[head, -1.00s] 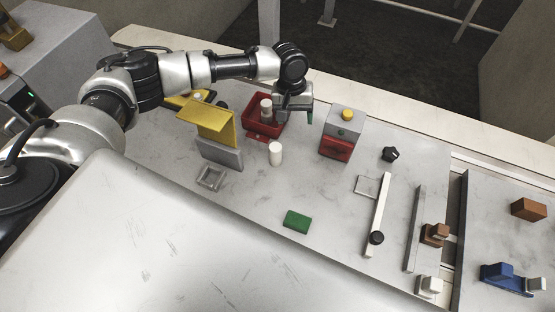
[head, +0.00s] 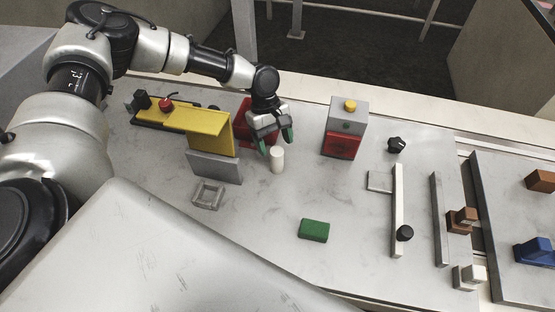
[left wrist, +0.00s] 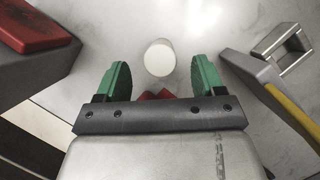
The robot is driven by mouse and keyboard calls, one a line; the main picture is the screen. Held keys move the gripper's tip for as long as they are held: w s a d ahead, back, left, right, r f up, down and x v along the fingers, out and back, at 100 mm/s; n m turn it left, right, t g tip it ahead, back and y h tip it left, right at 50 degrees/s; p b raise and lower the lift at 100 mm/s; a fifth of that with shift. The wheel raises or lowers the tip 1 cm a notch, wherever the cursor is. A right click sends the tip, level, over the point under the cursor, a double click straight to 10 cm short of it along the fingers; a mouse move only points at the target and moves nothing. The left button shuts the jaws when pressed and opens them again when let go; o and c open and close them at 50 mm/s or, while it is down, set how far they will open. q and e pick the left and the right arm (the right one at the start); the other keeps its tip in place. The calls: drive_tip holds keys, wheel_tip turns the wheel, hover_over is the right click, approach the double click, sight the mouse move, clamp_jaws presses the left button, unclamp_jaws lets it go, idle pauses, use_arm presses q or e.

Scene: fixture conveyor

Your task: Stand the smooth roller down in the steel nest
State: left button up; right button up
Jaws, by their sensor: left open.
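The smooth roller is a plain white cylinder (head: 277,160) standing upright on the grey bench; it also shows in the left wrist view (left wrist: 159,58), seen from above. My left gripper (head: 276,143) is open, with green fingers, just behind and above the roller. In the left wrist view the fingers (left wrist: 161,76) lie to either side of the roller's line, with the roller ahead between them and nothing held. The steel nest (head: 207,206) is a small square metal frame on the bench, left of and nearer than the roller; it also shows in the left wrist view (left wrist: 262,46). My right gripper is out of view.
A yellow guard (head: 212,125) with a grey plate (head: 214,168) stands between gripper and nest side. A red bin (head: 243,108) is partly hidden behind my gripper. A grey box with red front (head: 342,145) stands right. A green block (head: 314,230) lies in front.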

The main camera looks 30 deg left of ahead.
sight(276, 150)
use_arm(q)
drive_tip(key=shift+s+d+f, duration=0.1)
drive_tip(key=shift+s+f, duration=0.05)
drive_tip(key=shift+f, duration=0.45)
drive_tip(key=x, duration=0.4)
drive_tip(key=shift+f, duration=0.3)
drive_tip(key=c, duration=1.1)
drive_tip(key=shift+r, duration=0.1)
drive_tip(key=shift+r, duration=0.1)
